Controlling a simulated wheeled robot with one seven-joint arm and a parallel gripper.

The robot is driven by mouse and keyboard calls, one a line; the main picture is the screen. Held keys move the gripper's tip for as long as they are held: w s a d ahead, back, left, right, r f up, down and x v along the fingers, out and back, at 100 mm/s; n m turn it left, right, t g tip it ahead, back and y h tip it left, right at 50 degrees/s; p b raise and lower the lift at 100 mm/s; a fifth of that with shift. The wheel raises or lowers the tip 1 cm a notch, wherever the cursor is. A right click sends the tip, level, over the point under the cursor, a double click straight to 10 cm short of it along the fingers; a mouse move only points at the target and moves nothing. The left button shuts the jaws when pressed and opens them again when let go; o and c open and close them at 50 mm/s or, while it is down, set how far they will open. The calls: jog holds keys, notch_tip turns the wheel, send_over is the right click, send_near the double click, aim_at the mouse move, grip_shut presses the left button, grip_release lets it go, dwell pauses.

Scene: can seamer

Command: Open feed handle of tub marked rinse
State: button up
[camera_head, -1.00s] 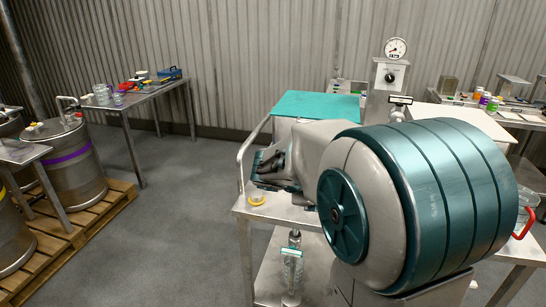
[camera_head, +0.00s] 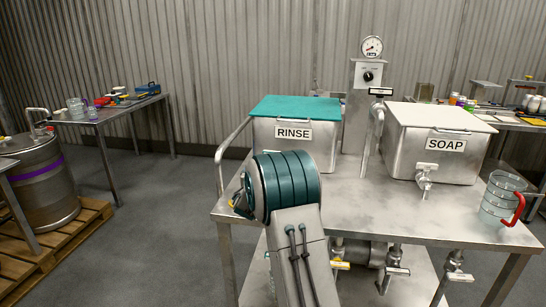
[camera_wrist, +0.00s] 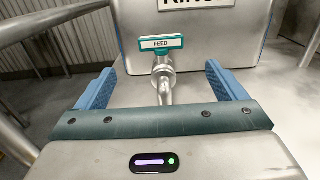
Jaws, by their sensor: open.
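The tub marked RINSE (camera_head: 297,133) is a steel box with a teal lid on the steel table, left of the gauge post. In the wrist view its front wall (camera_wrist: 200,50) fills the top. The feed handle (camera_wrist: 161,43), a teal bar with a FEED label, sits crosswise on top of a steel tap (camera_wrist: 164,75) low on that wall. My gripper (camera_wrist: 160,82) is open, its blue fingers to either side of the tap and handle, apart from both. In the head view my arm hides the tap and the fingers.
A tub marked SOAP (camera_head: 437,152) with a white lid and its own tap stands to the right. A clear jug with a red handle (camera_head: 503,199) is at the table's right end. A bent rail (camera_head: 229,150) rises at the left edge. Valves hang below the tabletop.

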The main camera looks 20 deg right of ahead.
jog(key=x, duration=1.2)
jog(key=shift+w+d+p, duration=0.15)
jog(key=shift+d+p, duration=0.1)
jog(key=shift+p, duration=0.1)
jog(key=c, duration=1)
